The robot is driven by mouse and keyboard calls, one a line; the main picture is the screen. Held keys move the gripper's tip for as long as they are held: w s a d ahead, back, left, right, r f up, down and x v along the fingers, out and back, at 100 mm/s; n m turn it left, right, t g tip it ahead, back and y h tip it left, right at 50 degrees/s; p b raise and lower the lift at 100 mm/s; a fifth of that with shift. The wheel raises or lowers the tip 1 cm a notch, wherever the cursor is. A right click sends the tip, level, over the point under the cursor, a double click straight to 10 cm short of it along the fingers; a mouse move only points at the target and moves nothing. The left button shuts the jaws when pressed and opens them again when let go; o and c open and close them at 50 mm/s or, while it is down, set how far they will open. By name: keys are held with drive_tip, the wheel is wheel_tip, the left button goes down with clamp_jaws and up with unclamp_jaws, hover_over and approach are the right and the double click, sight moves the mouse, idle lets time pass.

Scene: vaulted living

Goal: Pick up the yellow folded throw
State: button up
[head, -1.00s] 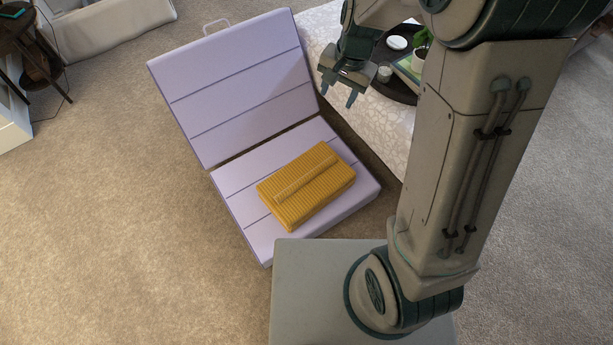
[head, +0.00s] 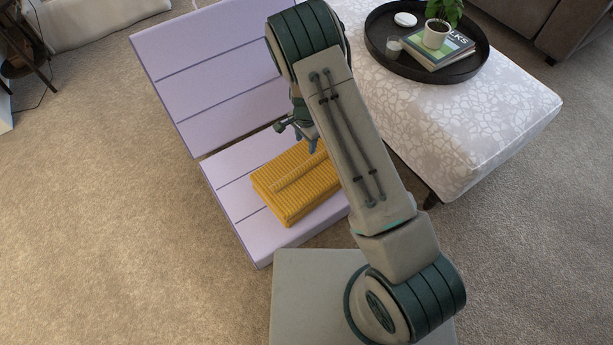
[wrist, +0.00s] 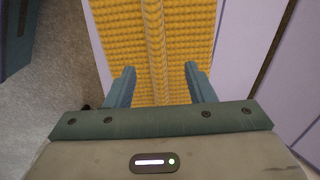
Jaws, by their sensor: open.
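The yellow folded throw (head: 284,190) is a ribbed block with a raised strip along its top. My gripper (head: 306,144) is near the far end of the throw in the head view, partly hidden by my arm. In the wrist view the throw (wrist: 165,45) fills the upper middle, and my open gripper (wrist: 160,88) has one finger on each side of the raised strip, with nothing held. I cannot tell whether the fingertips touch the throw.
A patterned ottoman (head: 490,120) stands at the right, bearing a dark round tray (head: 385,55) with a plant (head: 440,15) and books (head: 440,50). The mat's raised back panel (head: 205,75) stands behind the throw. Carpet (head: 100,220) at the left is clear.

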drive_tip(key=b, duration=0.2)
hover_over(307, 164)
drive_tip(key=f, duration=0.6)
drive_tip(key=shift+w+a+f, duration=0.1)
drive_tip(key=shift+w+a, duration=0.1)
drive_tip(key=shift+w, duration=0.1)
drive_tip(key=f+b, duration=0.1)
drive_tip(key=f, duration=0.2)
drive_tip(key=f+b, duration=0.1)
drive_tip(key=f, duration=0.1)
drive_tip(key=shift+s+d+f+b, duration=0.1)
drive_tip(key=shift+s+b, duration=0.2)
clamp_jaws()
idle(0.4)
